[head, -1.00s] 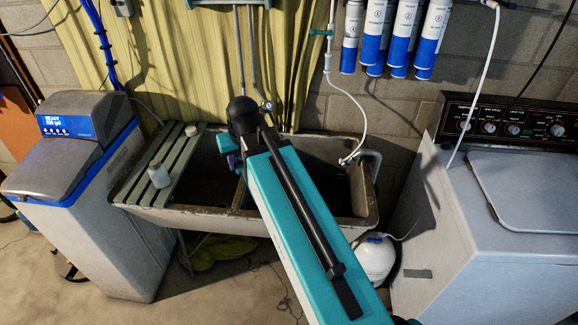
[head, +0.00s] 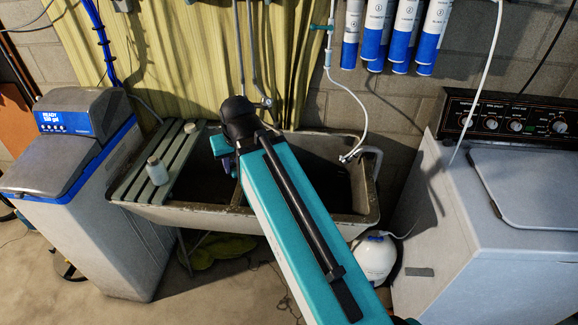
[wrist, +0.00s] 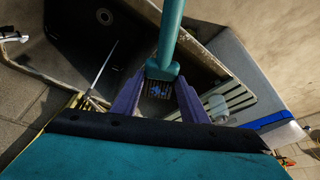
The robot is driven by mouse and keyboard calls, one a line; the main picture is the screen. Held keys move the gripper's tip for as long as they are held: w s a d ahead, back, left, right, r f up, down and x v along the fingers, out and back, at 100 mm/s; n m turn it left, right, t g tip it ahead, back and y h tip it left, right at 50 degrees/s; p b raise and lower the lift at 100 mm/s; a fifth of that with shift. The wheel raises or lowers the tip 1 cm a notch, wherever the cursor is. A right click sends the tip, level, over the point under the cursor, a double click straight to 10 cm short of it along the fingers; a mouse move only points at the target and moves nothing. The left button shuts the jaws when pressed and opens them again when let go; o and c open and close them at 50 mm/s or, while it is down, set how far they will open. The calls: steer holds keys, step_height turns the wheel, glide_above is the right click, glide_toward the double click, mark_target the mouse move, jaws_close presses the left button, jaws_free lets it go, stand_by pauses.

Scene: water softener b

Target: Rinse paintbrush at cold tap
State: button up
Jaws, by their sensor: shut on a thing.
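In the wrist view my gripper (wrist: 161,82) has its purple fingers closed around the head end of the paintbrush (wrist: 171,32). The brush's teal handle runs up and out of the top of the picture, and its short bristles, with blue on them, face my palm. In the head view my gripper (head: 221,146) is mostly hidden behind my arm, over the sink. A grey tap (head: 266,102) on the wall pipes shows just right of my wrist. In the wrist view a thin metal rod (wrist: 101,70), perhaps the spout, lies left of the brush, apart from it. I see no water running.
The concrete sink (head: 205,217) has two basins. The softener (head: 85,235) stands left, the washer (head: 450,240) right.

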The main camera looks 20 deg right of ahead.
steer(key=shift+s+a+f+b, duration=0.1)
steer(key=shift+s+a+b, duration=0.25)
steer(key=shift+b, duration=1.25)
steer(key=shift+s+a+b, duration=0.15)
steer(key=shift+s+b, duration=0.35)
steer(key=shift+b, duration=1.1)
steer(key=shift+s+a, duration=0.1)
steer(key=shift+s, duration=0.05)
steer(key=shift+s+a+r, duration=0.45)
steer(key=shift+s+r, duration=0.2)
steer(key=shift+r, duration=0.15)
steer(key=s+r+b, duration=0.1)
steer(key=s+a+r+b, duration=0.1)
steer(key=shift+s+a+r, duration=0.3)
steer(key=shift+s, duration=0.05)
stand_by(0.4)
